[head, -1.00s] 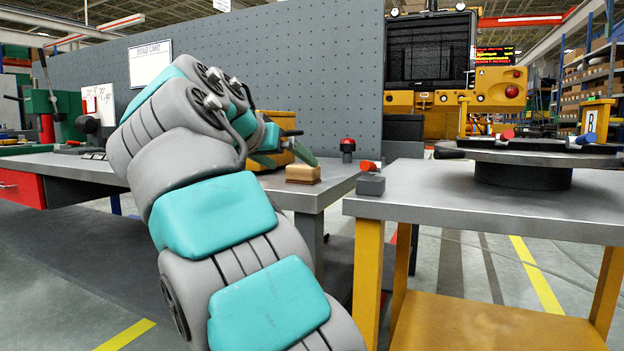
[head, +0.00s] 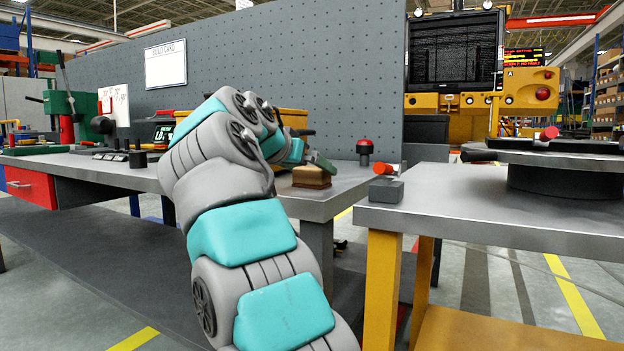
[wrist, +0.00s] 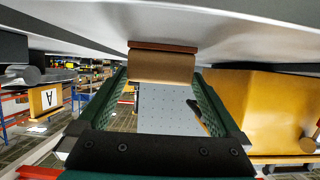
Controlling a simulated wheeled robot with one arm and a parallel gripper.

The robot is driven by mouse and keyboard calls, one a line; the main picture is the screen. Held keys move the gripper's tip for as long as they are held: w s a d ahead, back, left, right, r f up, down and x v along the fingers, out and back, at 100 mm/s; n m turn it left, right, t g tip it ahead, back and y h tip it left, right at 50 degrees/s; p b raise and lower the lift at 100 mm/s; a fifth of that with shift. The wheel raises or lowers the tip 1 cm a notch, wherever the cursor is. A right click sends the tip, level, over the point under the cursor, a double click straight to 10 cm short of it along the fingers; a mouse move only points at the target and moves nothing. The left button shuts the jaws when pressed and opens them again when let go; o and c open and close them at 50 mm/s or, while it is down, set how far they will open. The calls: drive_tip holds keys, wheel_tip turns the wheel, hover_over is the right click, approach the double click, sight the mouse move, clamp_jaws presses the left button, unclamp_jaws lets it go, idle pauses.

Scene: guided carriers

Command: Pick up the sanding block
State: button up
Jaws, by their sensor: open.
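The sanding block (head: 311,178), tan with a darker reddish-brown layer, lies on the grey workbench near its right end. In the wrist view, which is upside down, the sanding block (wrist: 162,66) sits at the far end of the gap between my green fingers. My gripper (wrist: 160,78) is open, with one finger on each side of that gap. I cannot tell whether the fingertips reach past the block's near face. In the head view my gripper (head: 318,161) is just behind and above the block, partly hidden by my arm.
A yellow bin (wrist: 262,105) stands close beside my gripper on the workbench (head: 340,190). A red-topped button (head: 365,150) stands behind the block. A grey pegboard (head: 300,70) backs the bench. A gap separates it from the right table (head: 450,205), which holds a grey block (head: 386,189).

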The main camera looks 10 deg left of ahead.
drive_tip(key=shift+w+d+f, duration=0.2)
drive_tip(key=shift+w+f, duration=0.05)
drive_tip(key=shift+w, duration=0.35)
drive_tip(key=c, duration=1.3)
drive_tip(key=shift+r, duration=0.1)
